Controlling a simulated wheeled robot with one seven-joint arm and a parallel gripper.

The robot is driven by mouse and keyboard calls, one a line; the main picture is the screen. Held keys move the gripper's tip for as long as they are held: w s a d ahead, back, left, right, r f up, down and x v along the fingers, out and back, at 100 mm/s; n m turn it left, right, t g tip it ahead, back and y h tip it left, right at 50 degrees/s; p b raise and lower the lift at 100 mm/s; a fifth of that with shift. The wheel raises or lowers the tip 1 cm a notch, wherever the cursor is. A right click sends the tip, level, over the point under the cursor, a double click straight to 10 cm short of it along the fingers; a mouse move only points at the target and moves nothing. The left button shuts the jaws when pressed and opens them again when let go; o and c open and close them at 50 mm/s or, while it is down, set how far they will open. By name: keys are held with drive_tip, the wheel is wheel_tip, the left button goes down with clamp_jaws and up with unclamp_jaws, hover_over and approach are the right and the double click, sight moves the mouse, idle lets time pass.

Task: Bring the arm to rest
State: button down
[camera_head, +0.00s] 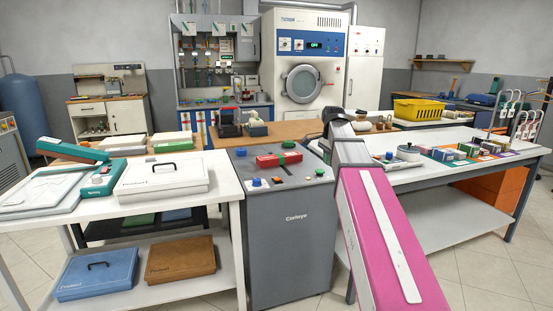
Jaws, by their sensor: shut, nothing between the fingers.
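My arm rises from the lower right as a broad pink link with a white strip. It ends in a grey and white joint with a dark top, in front of the right-hand white table (440,183). The fingers of my gripper do not show; the arm's own links or the view hide them. Nothing is seen held by the arm.
A grey cabinet (290,245) with knobs and a red block (279,160) stands left of my arm. A left white table (222,205) bears a white case (160,179). The right table carries small boxes and a yellow basket (418,110) stands behind. Tiled floor (480,275) is clear at lower right.

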drive_tip(key=s+f+n, duration=0.4)
drive_tip(key=s+f, duration=0.2)
drive_tip(key=f, duration=0.6)
drive_tip(key=s+a+f+n, duration=0.1)
drive_tip(key=s+f+n, duration=0.4)
drive_tip(key=f, duration=0.7)
drive_tip(key=s+f+n, duration=0.4)
drive_tip(key=s+f, duration=0.5)
drive_tip(key=f, duration=0.4)
drive_tip(key=shift+s+a+g, duration=0.15)
drive_tip(key=shift+g, duration=0.25)
idle(0.8)
